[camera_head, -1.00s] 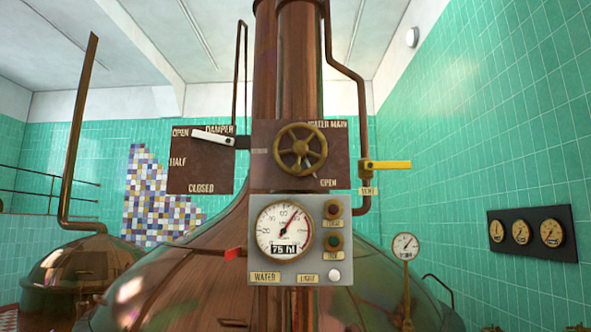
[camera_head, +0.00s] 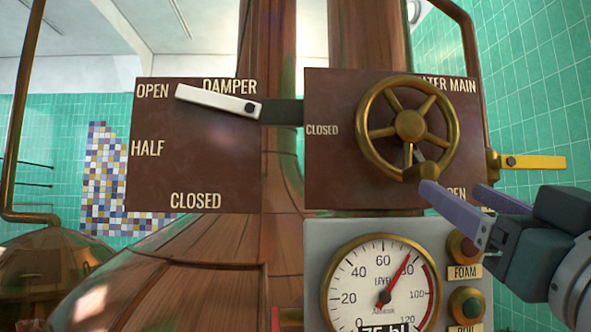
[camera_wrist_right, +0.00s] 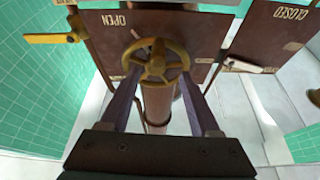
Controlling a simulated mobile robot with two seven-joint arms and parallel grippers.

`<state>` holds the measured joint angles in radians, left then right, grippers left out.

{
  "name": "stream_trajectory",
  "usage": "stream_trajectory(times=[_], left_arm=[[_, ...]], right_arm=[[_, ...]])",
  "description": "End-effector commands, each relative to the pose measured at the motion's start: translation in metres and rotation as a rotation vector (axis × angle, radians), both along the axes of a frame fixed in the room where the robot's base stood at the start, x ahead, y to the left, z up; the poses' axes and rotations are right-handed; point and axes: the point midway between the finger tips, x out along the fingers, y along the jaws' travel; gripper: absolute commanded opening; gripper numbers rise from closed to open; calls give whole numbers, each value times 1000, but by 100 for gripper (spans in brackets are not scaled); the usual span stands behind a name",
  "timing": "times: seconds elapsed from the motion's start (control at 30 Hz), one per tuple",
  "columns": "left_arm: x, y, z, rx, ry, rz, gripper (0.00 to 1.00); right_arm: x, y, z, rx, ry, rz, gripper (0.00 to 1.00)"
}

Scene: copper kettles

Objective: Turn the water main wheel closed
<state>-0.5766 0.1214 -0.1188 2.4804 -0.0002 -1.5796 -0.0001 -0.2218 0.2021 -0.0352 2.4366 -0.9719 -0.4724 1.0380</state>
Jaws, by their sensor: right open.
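The water main wheel (camera_head: 410,125) is a brass handwheel with spokes on a brown plate (camera_head: 328,180). CLOSED is lettered left of it and OPEN at lower right, partly hidden by my gripper. A brass knob (camera_head: 420,173) sits at the wheel's bottom rim. My right gripper (camera_head: 457,190) is open, with purple fingers, just below and right of the knob; contact cannot be told. In the right wrist view, the wheel (camera_wrist_right: 155,66) shows ahead between the tips of the open fingers (camera_wrist_right: 160,82). My left gripper is not in view.
A white damper lever (camera_head: 215,102) points left to OPEN on the left plate. A yellow lever (camera_head: 535,161) sticks out right of the wheel, above my right wrist. Below are a level gauge (camera_head: 362,290) and the FOAM button (camera_head: 464,247).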

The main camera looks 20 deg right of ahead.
Motion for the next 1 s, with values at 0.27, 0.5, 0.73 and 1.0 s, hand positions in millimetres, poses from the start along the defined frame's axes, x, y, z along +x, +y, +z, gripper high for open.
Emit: stream_trajectory(times=[0.27,0.5,0.73,1.0], left_arm=[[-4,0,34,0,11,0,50],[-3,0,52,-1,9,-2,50],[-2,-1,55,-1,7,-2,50],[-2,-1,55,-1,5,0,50]], right_arm=[[42,-12,26,-2,1,-2,63],[74,-20,35,-1,1,-3,63],[84,-23,36,0,2,-1,63],[84,-23,35,1,3,-2,55]])
